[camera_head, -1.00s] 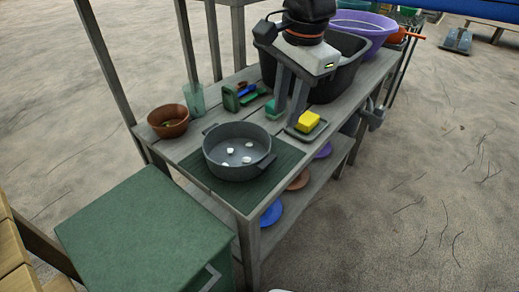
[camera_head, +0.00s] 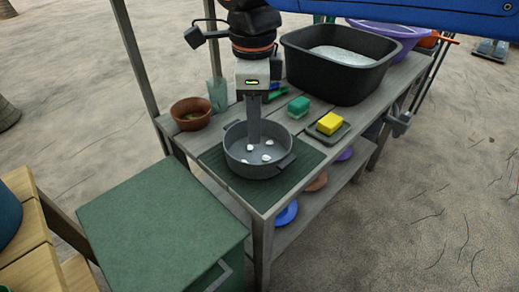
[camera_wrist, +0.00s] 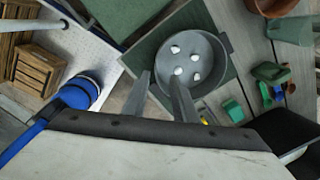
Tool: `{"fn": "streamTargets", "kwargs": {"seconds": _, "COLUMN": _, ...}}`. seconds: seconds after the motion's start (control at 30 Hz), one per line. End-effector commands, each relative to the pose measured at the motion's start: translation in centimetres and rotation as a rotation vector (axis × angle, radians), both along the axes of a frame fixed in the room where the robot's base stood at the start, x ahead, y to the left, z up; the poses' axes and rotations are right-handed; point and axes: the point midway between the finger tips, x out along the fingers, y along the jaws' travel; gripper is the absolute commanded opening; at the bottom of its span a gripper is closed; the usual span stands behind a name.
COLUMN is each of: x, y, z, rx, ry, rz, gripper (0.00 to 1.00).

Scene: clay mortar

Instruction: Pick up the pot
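The pot (camera_head: 258,165) is grey and round, with two side handles and several small white pieces inside. It stands upright on a dark green mat (camera_head: 305,155) at the near end of a wooden bench. My gripper (camera_head: 254,138) hangs over the far side of the pot, its fingers overlapping in the head view. In the wrist view my gripper (camera_wrist: 160,76) is open, its fingers apart. There one finger overlaps the inside of the pot (camera_wrist: 207,88) and the other lies outside its rim. Contact and exact height cannot be told.
A brown bowl (camera_head: 190,114) and a clear greenish cup (camera_head: 217,95) stand behind the pot. A green sponge (camera_head: 298,106), a yellow sponge (camera_head: 330,123) and a black tub (camera_head: 340,66) are to the right. A green box (camera_head: 160,225) stands at the near left.

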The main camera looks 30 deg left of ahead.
Motion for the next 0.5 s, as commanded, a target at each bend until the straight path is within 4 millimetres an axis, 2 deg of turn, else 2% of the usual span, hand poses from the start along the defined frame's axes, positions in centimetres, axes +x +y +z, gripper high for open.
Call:
{"fn": "streamTargets", "kwargs": {"seconds": 0.3, "x": 0.3, "y": 0.0, "z": -5.6, "rx": -0.003, "ry": 0.001, "rz": 0.001, "gripper": 0.26}}
{"fn": "streamTargets", "kwargs": {"seconds": 0.5, "x": 0.4, "y": 0.1, "z": -7.5, "rx": 0.0, "ry": 0.0, "rz": 0.001, "gripper": 0.26}}
